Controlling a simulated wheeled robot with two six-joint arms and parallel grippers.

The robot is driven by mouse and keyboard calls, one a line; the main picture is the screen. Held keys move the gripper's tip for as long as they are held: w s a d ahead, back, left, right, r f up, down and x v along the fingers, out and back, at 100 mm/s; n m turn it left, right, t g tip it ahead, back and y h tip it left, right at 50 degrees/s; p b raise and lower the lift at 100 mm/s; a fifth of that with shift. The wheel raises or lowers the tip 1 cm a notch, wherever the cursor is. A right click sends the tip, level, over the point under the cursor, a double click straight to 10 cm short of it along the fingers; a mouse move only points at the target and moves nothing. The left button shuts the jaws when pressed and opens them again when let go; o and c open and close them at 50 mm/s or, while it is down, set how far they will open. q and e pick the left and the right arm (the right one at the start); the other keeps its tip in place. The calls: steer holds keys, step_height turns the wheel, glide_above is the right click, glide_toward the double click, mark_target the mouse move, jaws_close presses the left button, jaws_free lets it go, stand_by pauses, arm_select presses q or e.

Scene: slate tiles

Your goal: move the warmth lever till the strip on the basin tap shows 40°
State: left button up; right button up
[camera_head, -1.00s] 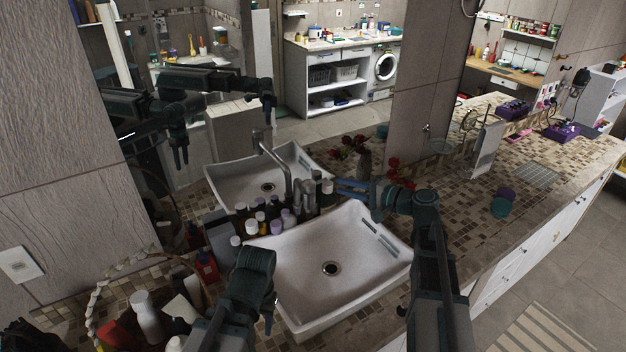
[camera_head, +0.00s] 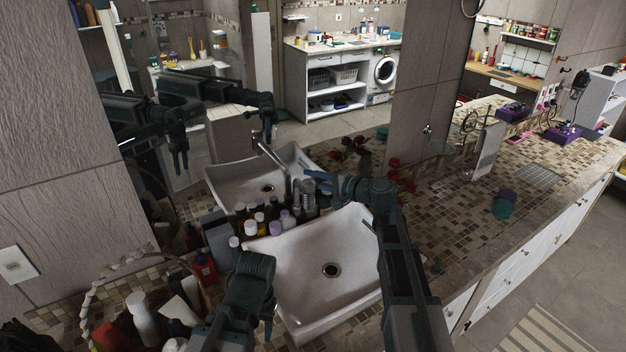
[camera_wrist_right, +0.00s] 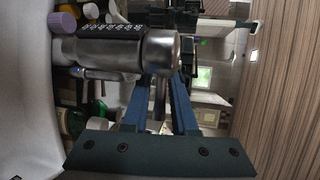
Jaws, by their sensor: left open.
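The metal basin tap (camera_wrist_right: 105,52) lies across the upper left of the right wrist view. Its dark strip (camera_wrist_right: 112,28) bears small white marks too small to read. My right gripper (camera_wrist_right: 162,82) is just beside the tap's rounded end, its two blue fingers apart. A thin grey piece shows between them, perhaps the warmth lever; I cannot tell whether they touch it. In the head view my right gripper (camera_head: 316,180) is behind the white basin (camera_head: 290,262), partly hiding the tap. My left gripper (camera_head: 268,322) is open and empty at the basin's front left.
Several small bottles (camera_head: 262,222) stand close behind the basin. A basket (camera_head: 92,312) of toiletries is at the lower left. A mirror behind reflects the basin and my arms. Red flowers (camera_head: 393,164) stand behind my right arm. The tiled counter (camera_head: 450,215) is largely clear on the right.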

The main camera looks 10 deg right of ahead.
jaws_close()
steer(key=shift+s+d+m+t+h, duration=0.2)
steer(key=shift+m+t+h, duration=0.25)
steer(key=shift+m+h, duration=0.2)
steer(key=shift+s+d+m+t+h, duration=0.1)
steer(key=shift+d+m+t+h, duration=0.05)
steer(key=shift+m+t+h, duration=0.5)
steer(key=shift+s+d+m+t+h, duration=0.1)
steer(key=shift+d+m+t+h, duration=0.15)
steer(key=shift+m+h, duration=0.4)
jaws_free()
